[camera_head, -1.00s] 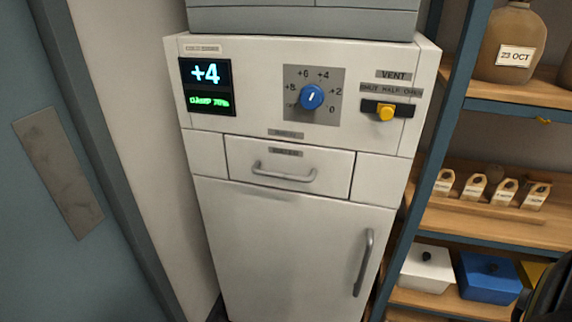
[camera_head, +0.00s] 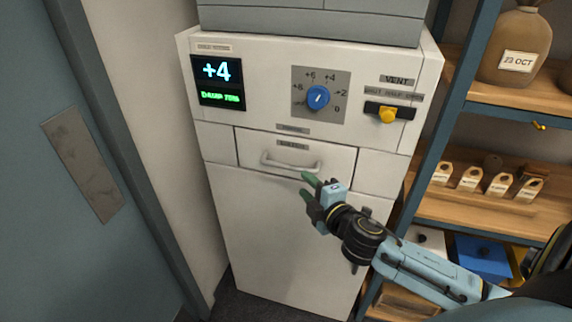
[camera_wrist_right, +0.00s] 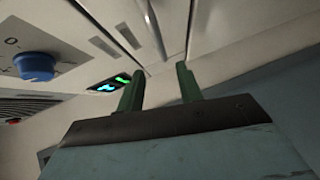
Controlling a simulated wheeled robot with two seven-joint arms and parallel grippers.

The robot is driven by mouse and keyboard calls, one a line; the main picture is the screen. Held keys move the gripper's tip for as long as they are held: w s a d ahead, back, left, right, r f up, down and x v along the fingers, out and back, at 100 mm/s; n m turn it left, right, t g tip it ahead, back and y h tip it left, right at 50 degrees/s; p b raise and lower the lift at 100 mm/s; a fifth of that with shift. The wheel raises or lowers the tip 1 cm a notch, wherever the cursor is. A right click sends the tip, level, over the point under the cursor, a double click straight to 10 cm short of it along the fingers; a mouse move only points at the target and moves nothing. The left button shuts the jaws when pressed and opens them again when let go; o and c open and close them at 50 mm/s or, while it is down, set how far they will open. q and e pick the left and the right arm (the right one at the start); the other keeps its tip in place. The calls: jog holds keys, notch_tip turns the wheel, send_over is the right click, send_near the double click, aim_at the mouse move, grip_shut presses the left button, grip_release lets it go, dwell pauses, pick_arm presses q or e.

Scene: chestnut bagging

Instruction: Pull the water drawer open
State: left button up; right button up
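The water drawer (camera_head: 258,146) is the small white panel in the middle of the cabinet front. It looks shut, flush with the panels beside it. Its grey bar handle (camera_head: 290,166) runs across its front. My right gripper (camera_head: 306,186) is just below and right of the handle, its green fingers pointing at the cabinet. In the right wrist view the two fingers (camera_wrist_right: 159,88) stand apart with nothing between them. Whether a fingertip touches the handle is not clear. My left gripper is not in view.
The cabinet door (camera_head: 270,235) lies below the drawer, partly behind my right arm. Above are a blue dial (camera_head: 318,97), a lit display (camera_head: 218,82) and a yellow vent slider (camera_head: 387,115). Shelves (camera_head: 500,208) with tagged items and boxes stand close on the right.

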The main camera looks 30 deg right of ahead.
aim_at(288, 168)
jog(key=w, duration=0.3)
jog(key=w+f, duration=0.1)
jog(key=w, duration=0.7)
jog(key=shift+w+d+f+p, duration=0.15)
jog(key=shift+d+f+p, duration=0.2)
jog(key=shift+p, duration=0.05)
grip_shut()
